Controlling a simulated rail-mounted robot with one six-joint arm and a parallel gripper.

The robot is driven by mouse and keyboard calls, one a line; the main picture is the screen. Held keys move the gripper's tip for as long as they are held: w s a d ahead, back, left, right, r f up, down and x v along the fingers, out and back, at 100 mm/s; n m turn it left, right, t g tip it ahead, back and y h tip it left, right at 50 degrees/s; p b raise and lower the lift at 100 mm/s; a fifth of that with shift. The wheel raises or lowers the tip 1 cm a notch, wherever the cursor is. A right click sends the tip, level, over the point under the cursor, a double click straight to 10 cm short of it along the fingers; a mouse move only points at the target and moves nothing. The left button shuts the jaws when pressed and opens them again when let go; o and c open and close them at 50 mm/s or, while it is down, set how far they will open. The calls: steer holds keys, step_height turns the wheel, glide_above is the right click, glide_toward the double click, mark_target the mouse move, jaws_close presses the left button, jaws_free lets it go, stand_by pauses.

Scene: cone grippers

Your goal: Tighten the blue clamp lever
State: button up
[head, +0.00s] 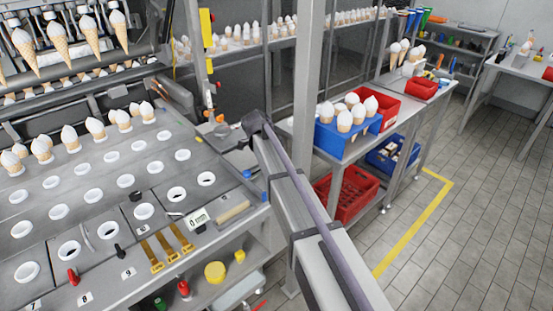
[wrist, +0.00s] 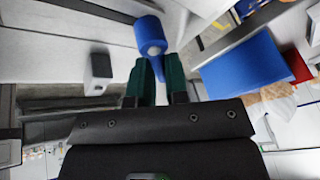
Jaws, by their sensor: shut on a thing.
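The blue clamp lever (wrist: 151,36) shows in the wrist view as a blue, rounded handle with a hollow-looking end, just beyond my fingertips. My gripper (wrist: 157,62) has two dark green fingers, one on each side of the lever's narrower lower part, and is shut on it. The contact itself is partly hidden between the fingers. In the head view I cannot clearly make out the gripper or the lever; my arm crosses the lower middle there.
A grey machine table (head: 108,187) with white cup holders and several cones fills the left. A metal post (head: 307,80) stands beside my arm. A blue crate (head: 334,142) of cones sits on the side bench; it seems to show in the wrist view too (wrist: 245,65). The right floor is clear.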

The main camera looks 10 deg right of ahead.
steer(key=shift+n, duration=0.4)
jaws_close()
steer(key=n, duration=0.1)
steer(key=n+t, duration=0.1)
steer(key=n, duration=0.1)
steer(key=shift+w+d+t+y, duration=0.1)
steer(key=shift+w+t+y, duration=0.2)
steer(key=shift+w+y, duration=0.1)
steer(key=shift+w+n+t+y, duration=0.2)
steer(key=shift+n+t+y, duration=0.05)
steer(key=shift+n, duration=0.6)
steer(key=shift+w+n+t+y, duration=0.2)
steer(key=shift+w+n+t, duration=0.1)
steer(key=shift+n, duration=0.6)
steer(key=shift+w+n+t+y, duration=0.15)
steer(key=shift+n+t+y, duration=0.1)
steer(key=shift+n, duration=0.6)
steer(key=o, duration=0.7)
jaws_free()
steer(key=p+v, duration=0.9)
steer(key=v, duration=0.2)
steer(key=shift+p, duration=0.4)
